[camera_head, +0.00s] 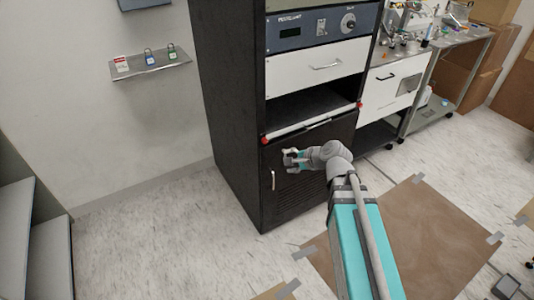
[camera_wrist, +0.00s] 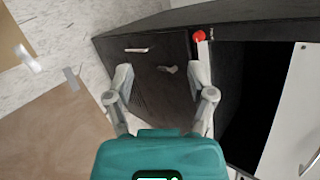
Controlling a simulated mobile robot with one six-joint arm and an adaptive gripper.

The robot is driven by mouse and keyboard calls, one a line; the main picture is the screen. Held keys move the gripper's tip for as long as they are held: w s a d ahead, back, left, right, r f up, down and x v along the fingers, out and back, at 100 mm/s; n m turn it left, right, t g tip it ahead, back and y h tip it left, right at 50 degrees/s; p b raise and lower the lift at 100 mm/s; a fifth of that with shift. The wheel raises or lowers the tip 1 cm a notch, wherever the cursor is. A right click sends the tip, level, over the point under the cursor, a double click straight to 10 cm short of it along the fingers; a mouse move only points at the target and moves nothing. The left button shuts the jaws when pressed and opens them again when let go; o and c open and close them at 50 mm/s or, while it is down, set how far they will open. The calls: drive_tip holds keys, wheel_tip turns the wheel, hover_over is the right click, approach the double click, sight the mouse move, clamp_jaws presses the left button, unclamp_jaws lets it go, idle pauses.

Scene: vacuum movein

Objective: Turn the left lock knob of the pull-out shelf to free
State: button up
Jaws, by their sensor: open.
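The left lock knob (camera_head: 264,140) is a small red knob at the left end of the pull-out shelf's pale front edge (camera_head: 310,124), on a black cabinet. It also shows in the wrist view as a red knob (camera_wrist: 199,36), just past the tip of the right-hand finger. The shelf's pale edge runs down from it, partly hidden behind that finger. A second red knob (camera_head: 360,105) sits at the shelf's right end. My gripper (camera_head: 290,158) is open and empty, in front of the cabinet, below and to the right of the left knob. It also shows in the wrist view (camera_wrist: 163,72).
Above are a dark opening and a white drawer (camera_head: 318,70). A wall ledge (camera_head: 150,66) holds padlocks. The floor left of the cabinet is clear.

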drive_tip(key=w+a+f+m+t+y+b, duration=0.1)
drive_tip(key=w+f+m+t+b, duration=0.7)
drive_tip(key=m+b, duration=1.1)
wheel_tip(320, 180, down, 2)
drive_tip(key=shift+w+a+t+y+b, duration=0.3)
drive_tip(key=shift+w+a+y+b, duration=0.1)
drive_tip(key=shift+w+y+b, duration=0.15)
drive_tip(key=shift+w, duration=0.1)
